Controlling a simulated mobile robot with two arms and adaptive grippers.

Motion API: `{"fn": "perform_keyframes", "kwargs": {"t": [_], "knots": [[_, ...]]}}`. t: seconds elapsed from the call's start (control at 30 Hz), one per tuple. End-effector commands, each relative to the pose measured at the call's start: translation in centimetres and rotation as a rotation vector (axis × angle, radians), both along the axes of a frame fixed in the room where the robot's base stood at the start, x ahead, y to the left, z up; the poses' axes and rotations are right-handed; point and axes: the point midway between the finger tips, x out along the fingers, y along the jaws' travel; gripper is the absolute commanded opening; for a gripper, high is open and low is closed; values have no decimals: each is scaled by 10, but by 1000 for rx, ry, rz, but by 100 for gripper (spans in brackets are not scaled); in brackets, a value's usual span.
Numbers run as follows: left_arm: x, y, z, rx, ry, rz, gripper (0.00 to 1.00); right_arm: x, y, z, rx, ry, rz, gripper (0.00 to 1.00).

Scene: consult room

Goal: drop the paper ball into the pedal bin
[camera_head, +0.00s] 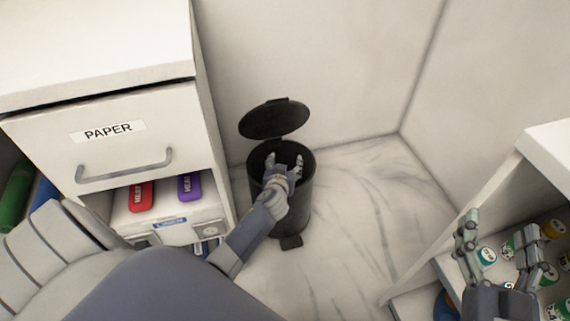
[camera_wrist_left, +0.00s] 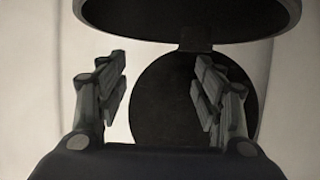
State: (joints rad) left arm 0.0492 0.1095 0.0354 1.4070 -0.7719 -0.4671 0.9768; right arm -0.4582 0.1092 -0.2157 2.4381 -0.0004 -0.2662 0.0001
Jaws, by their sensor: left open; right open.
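The black pedal bin (camera_head: 306,200) stands on the floor near the corner, beside the white cabinet, with its lid (camera_head: 275,119) up. My left gripper (camera_head: 284,160) is over the bin's mouth, open, with nothing between its fingers. In the left wrist view the open fingers (camera_wrist_left: 160,85) point at the dark round opening (camera_wrist_left: 165,100) under the raised lid (camera_wrist_left: 190,18). No paper ball shows in either view; the inside of the bin is too dark to make anything out. My right gripper (camera_head: 500,240) is open and empty at the lower right, in front of a shelf.
A white cabinet (camera_head: 60,150) with a drawer labelled PAPER stands at left, with red (camera_head: 141,196) and purple (camera_head: 190,187) items on the shelf below. A shelf unit (camera_head: 555,150) with several small jars is at right. The marbled floor (camera_head: 365,215) between is clear.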

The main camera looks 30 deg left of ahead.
Motion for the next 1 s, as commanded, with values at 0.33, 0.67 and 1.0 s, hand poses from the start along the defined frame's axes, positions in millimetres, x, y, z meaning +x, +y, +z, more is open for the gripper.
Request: {"fn": "perform_keyframes", "kwargs": {"t": [0.33,0.67,1.0], "knots": [[-20,-9,8,0,0,-1,61,0,0,-1,0,2,0,68],[-67,-32,29,-2,0,0,61,0,0,0,0,2,0,68],[-98,-46,44,-1,1,0,61,0,0,0,0,1,0,68]]}}
